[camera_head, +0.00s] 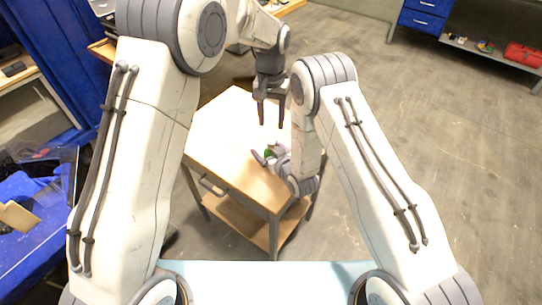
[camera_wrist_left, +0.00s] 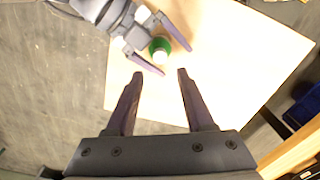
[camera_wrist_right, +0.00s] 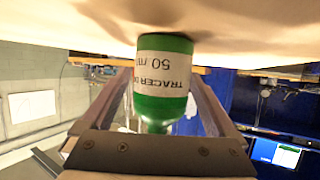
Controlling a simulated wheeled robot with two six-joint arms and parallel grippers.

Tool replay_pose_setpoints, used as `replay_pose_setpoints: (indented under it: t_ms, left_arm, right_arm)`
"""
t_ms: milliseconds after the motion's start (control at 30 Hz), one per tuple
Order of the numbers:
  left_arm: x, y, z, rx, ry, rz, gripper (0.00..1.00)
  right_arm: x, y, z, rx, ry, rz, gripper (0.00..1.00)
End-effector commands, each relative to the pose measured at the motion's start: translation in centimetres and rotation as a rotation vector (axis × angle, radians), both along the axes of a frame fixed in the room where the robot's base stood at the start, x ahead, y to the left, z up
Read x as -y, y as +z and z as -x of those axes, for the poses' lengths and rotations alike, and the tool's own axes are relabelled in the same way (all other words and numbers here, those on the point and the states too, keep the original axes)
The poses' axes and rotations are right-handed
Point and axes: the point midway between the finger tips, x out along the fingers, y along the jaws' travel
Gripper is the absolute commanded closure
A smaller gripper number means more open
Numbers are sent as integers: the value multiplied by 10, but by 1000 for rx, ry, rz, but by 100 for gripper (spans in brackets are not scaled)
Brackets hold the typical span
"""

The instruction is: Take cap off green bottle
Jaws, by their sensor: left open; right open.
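The green bottle (camera_wrist_right: 162,104) stands upright on the table, upside down in the right wrist view, with a white label reading TRACER and 50 ml. In the left wrist view I see the green bottle (camera_wrist_left: 160,44) from above, with its white cap (camera_wrist_left: 158,56) on. My right gripper (camera_wrist_left: 176,60) is open, its fingers on either side of the bottle; whether they touch it I cannot tell. My left gripper (camera_head: 271,125) is open and empty, pointing down above the table near the bottle. In the head view the bottle is mostly hidden by my right gripper.
The small wooden table (camera_head: 222,128) has a drawer and lower shelf; its top is otherwise largely bare. A blue container (camera_head: 35,210) stands at left.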

Motion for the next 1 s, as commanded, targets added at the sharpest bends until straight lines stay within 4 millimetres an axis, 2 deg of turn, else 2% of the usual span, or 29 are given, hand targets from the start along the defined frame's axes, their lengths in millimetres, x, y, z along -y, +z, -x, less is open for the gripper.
replay_pose_setpoints:
  t_ms: [100,267,300,333,367,467,500,667,1000]
  left_arm:
    - [0,0,0,0,0,0,47]
    - [0,0,0,0,0,0,47]
    - [0,0,0,0,0,0,47]
    - [0,0,0,0,0,0,47]
    - [0,0,0,0,0,0,47]
    - [0,0,0,0,0,0,47]
    - [0,0,0,0,-1,0,62]
    - [0,8,-1,2,-93,0,62]
    - [0,39,0,1,-504,0,62]
  right_arm:
    - [0,0,0,0,0,0,7]
    - [0,0,0,0,0,0,68]
    - [0,0,0,0,0,0,83]
    - [0,0,0,0,0,0,95]
    - [0,0,0,0,0,0,100]
    - [0,0,0,0,0,0,100]
    - [0,0,0,0,0,0,100]
    - [0,0,0,0,0,0,100]
    - [0,0,0,1,0,0,100]
